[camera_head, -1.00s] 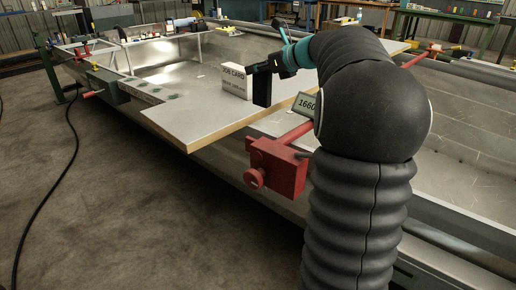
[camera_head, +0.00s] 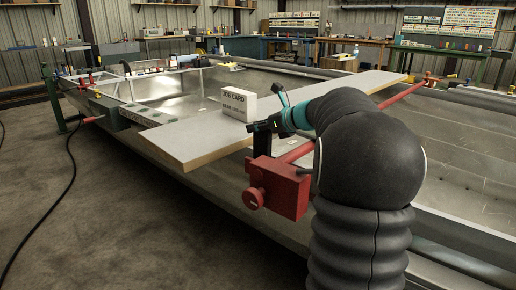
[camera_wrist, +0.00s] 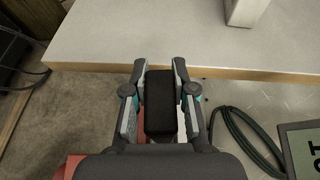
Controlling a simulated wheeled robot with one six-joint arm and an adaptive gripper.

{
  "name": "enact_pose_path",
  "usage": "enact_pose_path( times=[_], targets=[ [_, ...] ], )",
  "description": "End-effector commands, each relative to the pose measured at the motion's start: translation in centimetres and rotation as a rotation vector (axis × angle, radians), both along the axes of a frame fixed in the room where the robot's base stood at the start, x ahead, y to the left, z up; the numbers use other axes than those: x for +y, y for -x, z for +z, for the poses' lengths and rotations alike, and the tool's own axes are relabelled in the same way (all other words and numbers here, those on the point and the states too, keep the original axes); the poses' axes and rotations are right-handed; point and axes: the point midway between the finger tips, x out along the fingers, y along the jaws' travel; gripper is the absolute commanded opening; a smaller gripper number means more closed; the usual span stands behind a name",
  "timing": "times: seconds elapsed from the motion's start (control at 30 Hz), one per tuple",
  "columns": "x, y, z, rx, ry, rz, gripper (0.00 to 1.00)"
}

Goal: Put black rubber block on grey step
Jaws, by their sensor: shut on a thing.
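My gripper (camera_wrist: 160,88) is shut on the black rubber block (camera_wrist: 160,118), which sits upright between its two fingers. In the head view the gripper (camera_head: 265,127) is beside the near edge of the long pale board, and the block (camera_head: 262,144) hangs below it, close above the red clamp. In the wrist view the block is just off the board's edge, not over its top. I cannot tell for sure which surface is the grey step; a low grey piece (camera_head: 118,118) lies at the left beyond the board.
The long pale board (camera_head: 190,145) spans the open metal hull. A white job card block (camera_head: 238,103) stands on it near my gripper. A red clamp (camera_head: 278,187) is under my gripper. In the wrist view, a coiled dark hose (camera_wrist: 240,130) and a display box (camera_wrist: 302,148) are at right.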

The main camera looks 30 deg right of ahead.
Motion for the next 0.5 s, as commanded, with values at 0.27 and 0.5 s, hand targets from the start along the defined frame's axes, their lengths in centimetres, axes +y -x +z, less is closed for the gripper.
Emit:
enact_pose_path(
  times=[0.27,0.5],
  targets=[
    [0.0,0.0,-2.3,0.000,-0.002,-0.001,0.00],
    [0.0,0.0,-4.3,-0.002,0.000,0.000,0.00]
  ],
)
